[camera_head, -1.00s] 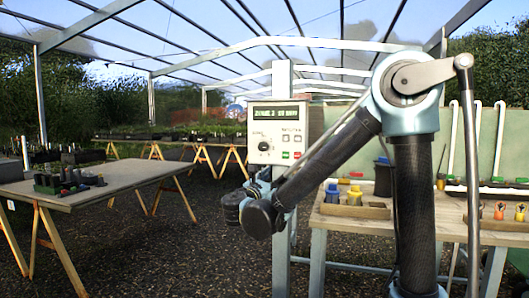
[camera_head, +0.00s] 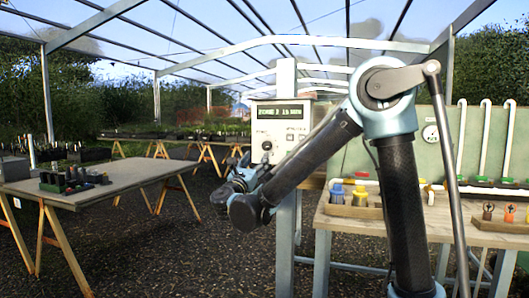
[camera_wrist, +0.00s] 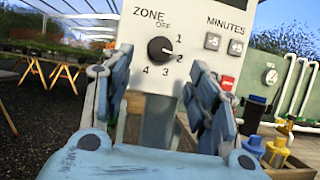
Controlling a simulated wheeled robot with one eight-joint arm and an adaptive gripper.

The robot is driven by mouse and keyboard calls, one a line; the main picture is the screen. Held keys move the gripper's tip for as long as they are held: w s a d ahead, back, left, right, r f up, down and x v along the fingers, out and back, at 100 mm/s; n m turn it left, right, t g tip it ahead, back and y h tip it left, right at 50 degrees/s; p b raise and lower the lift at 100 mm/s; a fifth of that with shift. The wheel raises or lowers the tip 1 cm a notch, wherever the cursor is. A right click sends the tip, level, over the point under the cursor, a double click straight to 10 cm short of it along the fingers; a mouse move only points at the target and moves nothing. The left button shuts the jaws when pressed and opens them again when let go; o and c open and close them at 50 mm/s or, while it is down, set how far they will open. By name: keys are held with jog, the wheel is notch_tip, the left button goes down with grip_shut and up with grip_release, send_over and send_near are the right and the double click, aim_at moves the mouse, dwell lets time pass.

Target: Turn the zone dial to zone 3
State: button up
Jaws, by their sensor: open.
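The zone dial (camera_wrist: 160,50) is a round black knob on the pale control box (camera_head: 280,135), mounted on a post. In the wrist view its labels run OFF, 1, 2, 3, 4, and its light mark seems to point right, towards 2. In the head view the display (camera_head: 281,113) reads "ZONE" with a digit that looks like 2, though it is blurred. My gripper (camera_wrist: 157,78) is open and empty, its blue fingers to either side of and just below the dial. I cannot tell whether they touch it.
Minutes buttons (camera_wrist: 224,43) and a red button (camera_wrist: 227,82) sit right of the dial. A bench (camera_head: 400,222) with yellow and blue-capped bottles (camera_head: 361,196) stands at the right. A table (camera_head: 110,188) with small pots is at the left.

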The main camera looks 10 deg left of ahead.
aim_at(266, 146)
jog(key=x, duration=0.9)
jog(key=shift+s, duration=0.1)
jog(key=c, duration=1)
